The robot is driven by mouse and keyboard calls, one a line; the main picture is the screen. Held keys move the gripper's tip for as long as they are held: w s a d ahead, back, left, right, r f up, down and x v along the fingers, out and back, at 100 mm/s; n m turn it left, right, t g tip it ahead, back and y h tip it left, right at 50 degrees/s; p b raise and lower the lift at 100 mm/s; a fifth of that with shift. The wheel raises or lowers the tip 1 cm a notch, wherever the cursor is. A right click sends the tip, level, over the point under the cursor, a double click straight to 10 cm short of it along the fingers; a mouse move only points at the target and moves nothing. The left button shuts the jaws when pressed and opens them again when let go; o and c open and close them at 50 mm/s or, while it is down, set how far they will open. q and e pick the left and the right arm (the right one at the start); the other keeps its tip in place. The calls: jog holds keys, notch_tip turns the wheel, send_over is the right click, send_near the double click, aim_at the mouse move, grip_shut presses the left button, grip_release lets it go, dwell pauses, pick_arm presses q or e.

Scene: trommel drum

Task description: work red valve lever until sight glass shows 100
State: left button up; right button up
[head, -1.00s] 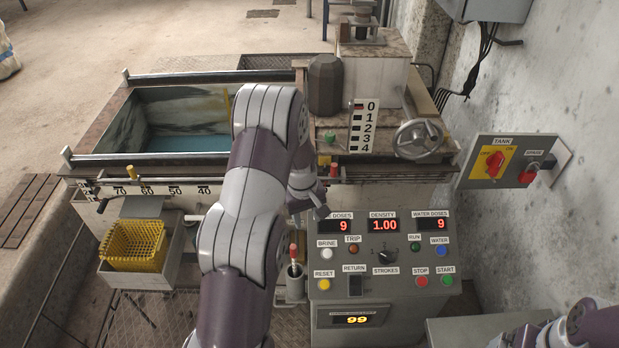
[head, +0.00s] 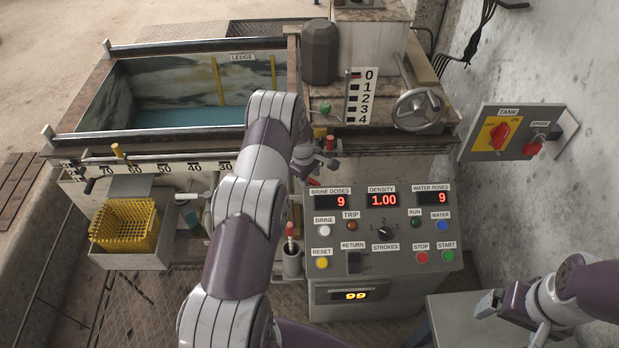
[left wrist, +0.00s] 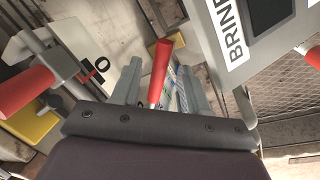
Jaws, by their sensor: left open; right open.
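A red lever (left wrist: 160,72) stands between the two spread fingers of my left gripper in the left wrist view; I cannot tell whether they touch it. In the head view my left gripper (head: 316,164) is above the top left corner of the control panel, and a red tip (head: 312,182) shows just below it. My right gripper (head: 510,312) is open and empty at the lower right. The digital display (head: 355,295) low on the panel reads 99. The white scale plate (head: 361,96) is marked 0 to 4. I cannot tell which part is the sight glass.
The control panel (head: 382,240) carries several buttons and readouts of 9, 1.00 and 9. A red-tipped handle (head: 290,230) stands at its left. A yellow basket (head: 125,227), handwheel (head: 418,108) and TANK switch box (head: 515,132) lie around. A numbered beam (head: 165,170) runs along the trough.

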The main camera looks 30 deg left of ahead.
pick_arm(q)
jog(key=shift+w+f, duration=0.1)
jog(key=shift+f, duration=0.25)
grip_shut()
